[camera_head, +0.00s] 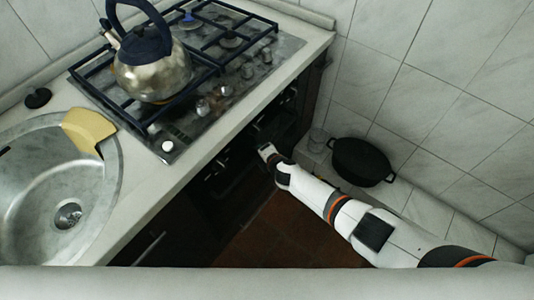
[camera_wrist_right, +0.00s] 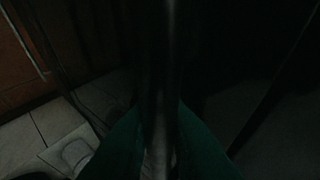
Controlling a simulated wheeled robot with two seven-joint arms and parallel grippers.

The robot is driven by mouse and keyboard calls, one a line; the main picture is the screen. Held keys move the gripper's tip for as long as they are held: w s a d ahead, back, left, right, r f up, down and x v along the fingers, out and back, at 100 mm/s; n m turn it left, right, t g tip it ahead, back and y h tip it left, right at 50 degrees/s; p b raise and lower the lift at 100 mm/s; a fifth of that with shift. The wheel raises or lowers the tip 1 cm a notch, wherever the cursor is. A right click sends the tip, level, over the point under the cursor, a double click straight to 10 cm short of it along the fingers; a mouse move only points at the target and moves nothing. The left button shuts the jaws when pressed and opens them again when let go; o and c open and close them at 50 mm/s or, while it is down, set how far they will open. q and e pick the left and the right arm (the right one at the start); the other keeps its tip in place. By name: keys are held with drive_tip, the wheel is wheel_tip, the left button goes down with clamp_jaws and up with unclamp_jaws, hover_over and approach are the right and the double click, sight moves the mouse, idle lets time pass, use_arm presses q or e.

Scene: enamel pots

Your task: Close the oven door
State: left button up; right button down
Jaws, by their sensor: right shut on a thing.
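The oven is built in under the hob, and its front is very dark. The oven door (camera_head: 232,180) seems to stand partly open below the counter edge, but its exact angle is hard to tell. My right gripper (camera_head: 266,151) reaches in from the right to the oven front. In the right wrist view, the green fingers of my right gripper (camera_wrist_right: 160,140) are on both sides of a dark, slightly shiny bar (camera_wrist_right: 162,60), which looks like the oven door handle. My left gripper is not in view.
A metal kettle (camera_head: 152,65) stands on the gas hob (camera_head: 185,115). A sink (camera_head: 30,200) with a yellow cloth or sponge (camera_head: 88,130) is at left. Brown floor shows below.

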drive_tip(key=shift+w+a+r, duration=0.15)
drive_tip(key=shift+r, duration=0.1)
drive_tip(key=c, duration=1.4)
unclamp_jaws()
drive_tip(key=shift+w+a+r, duration=0.1)
drive_tip(key=shift+a+r, duration=0.05)
drive_tip(key=shift+r, duration=0.1)
drive_tip(key=shift+s+r+p, duration=0.3)
drive_tip(key=shift+s+p, duration=0.05)
drive_tip(key=shift+p, duration=0.25)
drive_tip(key=d+f+p+v, duration=0.1)
drive_tip(key=p+v, duration=0.3)
drive_tip(key=v, duration=0.7)
drive_tip(key=shift+s, duration=0.35)
drive_tip(key=shift+d+f, duration=0.1)
drive_tip(key=shift+f, duration=0.05)
